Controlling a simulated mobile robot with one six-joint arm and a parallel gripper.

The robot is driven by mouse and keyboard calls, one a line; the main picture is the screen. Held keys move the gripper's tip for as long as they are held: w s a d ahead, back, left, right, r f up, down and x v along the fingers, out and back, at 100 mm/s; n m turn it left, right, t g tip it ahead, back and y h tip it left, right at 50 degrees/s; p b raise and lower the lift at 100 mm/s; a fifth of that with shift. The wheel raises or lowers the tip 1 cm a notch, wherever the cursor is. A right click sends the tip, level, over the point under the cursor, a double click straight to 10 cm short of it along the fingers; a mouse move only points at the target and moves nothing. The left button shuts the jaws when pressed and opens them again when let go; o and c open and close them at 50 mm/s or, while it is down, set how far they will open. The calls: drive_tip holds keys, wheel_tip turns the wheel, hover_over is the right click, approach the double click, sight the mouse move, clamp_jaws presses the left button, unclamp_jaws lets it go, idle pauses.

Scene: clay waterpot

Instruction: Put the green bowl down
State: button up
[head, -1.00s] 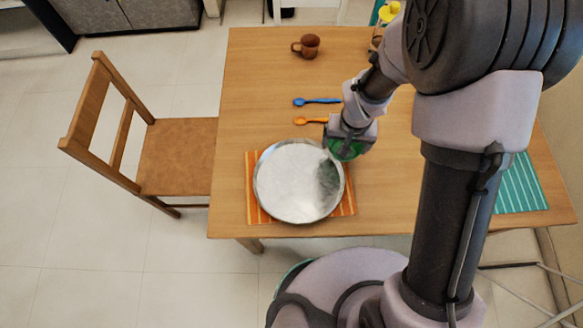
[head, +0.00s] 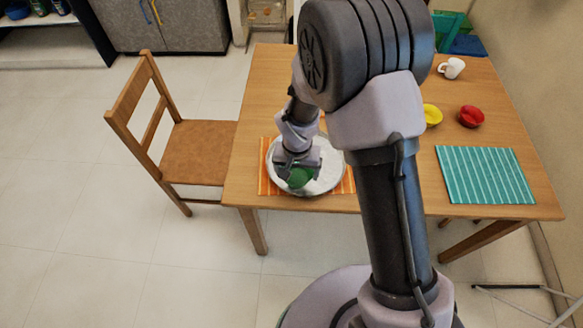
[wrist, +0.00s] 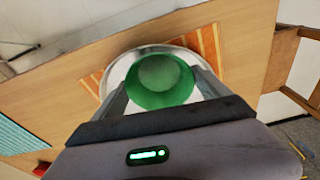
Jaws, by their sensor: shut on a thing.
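The green bowl (head: 300,179) is held in my gripper (head: 297,164) over the round silver plate (head: 330,175). In the wrist view the green bowl (wrist: 160,97) sits between the two fingers of my gripper (wrist: 161,86), which is shut on it. The bowl looks upright, with its open side toward the wrist camera. The plate's rim (wrist: 118,66) shows around it. I cannot tell whether the bowl touches the plate. The plate lies on an orange striped mat (head: 265,181). My arm hides part of the plate in the head view.
A wooden chair (head: 200,150) stands left of the table (head: 390,203). A teal striped mat (head: 485,175) lies bare on the right. A yellow bowl (head: 432,115), a red bowl (head: 471,116) and a white mug (head: 452,68) stand at the back right.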

sight(292, 169)
drive_tip(key=w, duration=0.1)
drive_tip(key=w+a, duration=0.1)
drive_tip(key=w, duration=0.1)
drive_tip(key=shift+a+f, duration=0.2)
drive_tip(key=shift+f, duration=0.15)
wheel_tip(292, 169, down, 4)
drive_tip(key=shift+r+b, duration=0.2)
drive_tip(key=shift+b, duration=0.95)
drive_tip(key=shift+r, duration=0.15)
drive_tip(key=o, duration=1.1)
